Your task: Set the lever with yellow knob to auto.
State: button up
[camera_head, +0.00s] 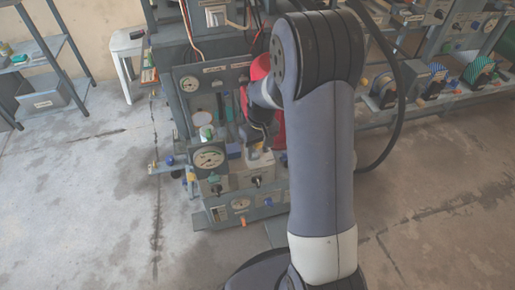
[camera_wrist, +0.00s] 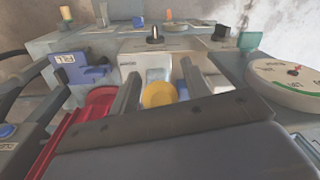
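The yellow knob (camera_wrist: 159,95) shows in the wrist view as a round yellow disc in front of a pale panel (camera_wrist: 150,62). My gripper (camera_wrist: 160,88) is open, with one finger to the left of the knob and one to its right; narrow gaps seem to show on both sides. The lever's shaft is hidden behind the knob, and I cannot read any auto mark. In the head view my gripper (camera_head: 258,143) is at the front of the machine panel (camera_head: 188,110), where my arm hides much of it and the knob cannot be made out.
A large dial gauge (camera_wrist: 290,82) is at right. A black switch (camera_wrist: 155,36) stands behind.

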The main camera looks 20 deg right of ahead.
grip_shut()
